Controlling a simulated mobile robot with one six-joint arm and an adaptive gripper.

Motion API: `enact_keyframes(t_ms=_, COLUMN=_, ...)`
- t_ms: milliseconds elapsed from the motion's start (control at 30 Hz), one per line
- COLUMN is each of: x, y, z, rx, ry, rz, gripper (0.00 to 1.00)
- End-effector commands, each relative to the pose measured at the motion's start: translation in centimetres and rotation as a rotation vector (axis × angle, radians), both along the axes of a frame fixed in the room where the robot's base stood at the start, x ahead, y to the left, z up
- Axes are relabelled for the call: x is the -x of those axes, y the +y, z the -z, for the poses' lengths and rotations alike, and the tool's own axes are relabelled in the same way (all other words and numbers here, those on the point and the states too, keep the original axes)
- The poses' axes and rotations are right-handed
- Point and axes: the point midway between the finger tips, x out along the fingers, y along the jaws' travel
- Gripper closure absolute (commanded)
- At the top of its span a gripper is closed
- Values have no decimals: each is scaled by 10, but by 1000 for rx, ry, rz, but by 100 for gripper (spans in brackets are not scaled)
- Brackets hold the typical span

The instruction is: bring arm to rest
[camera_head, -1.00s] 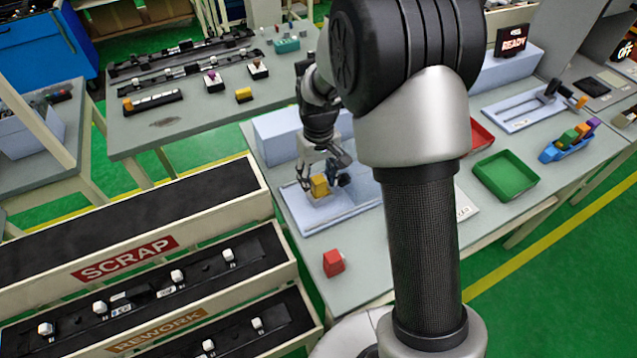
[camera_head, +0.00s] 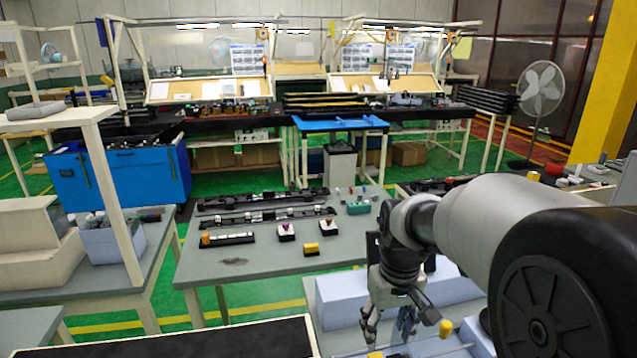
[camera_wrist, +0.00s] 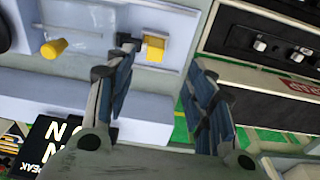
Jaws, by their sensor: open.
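My gripper (camera_head: 390,325) hangs above the near worktable in the head view. In the wrist view its two fingers (camera_wrist: 163,68) are spread wide with nothing between them. A yellow block (camera_wrist: 154,48) sits in the pale blue fixture (camera_wrist: 105,32), beyond the fingertips and apart from them. A yellow knob (camera_wrist: 54,48) stands at the left of the fixture. In the head view the block (camera_head: 375,354) is cut by the bottom edge and the knob (camera_head: 446,328) is right of my gripper. My arm stretches in from the lower right, with the elbow close to the camera.
A pale blue box (camera_head: 345,300) stands beside my gripper on the near table. Behind it, a grey table (camera_head: 215,270) holds black trim strips (camera_head: 265,220) and small blocks. A black-lined bin (camera_head: 200,345) lies at lower left. Green floor shows between the tables.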

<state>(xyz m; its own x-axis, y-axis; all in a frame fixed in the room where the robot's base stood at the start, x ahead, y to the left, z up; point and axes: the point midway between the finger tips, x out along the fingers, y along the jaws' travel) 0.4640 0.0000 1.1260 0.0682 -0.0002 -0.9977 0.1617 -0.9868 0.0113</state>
Motion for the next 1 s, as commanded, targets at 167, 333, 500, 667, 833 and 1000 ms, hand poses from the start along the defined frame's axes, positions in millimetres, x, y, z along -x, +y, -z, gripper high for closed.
enact_keyframes(t_ms=167, x=65, y=0, z=-52, rx=-5, ry=-103, rz=47, gripper=50)
enact_keyframes(t_ms=333, x=129, y=-1, z=-75, rx=-14, ry=-194, rz=90, gripper=50)
enact_keyframes(t_ms=500, x=183, y=-1, z=-77, rx=-26, ry=-276, rz=129, gripper=50)
enact_keyframes(t_ms=667, x=213, y=-1, z=-71, rx=-34, ry=-322, rz=153, gripper=50)
enact_keyframes(t_ms=833, x=222, y=-1, z=-67, rx=-37, ry=-338, rz=162, gripper=50)
enact_keyframes(t_ms=1000, x=222, y=-1, z=-67, rx=-37, ry=-337, rz=162, gripper=50)
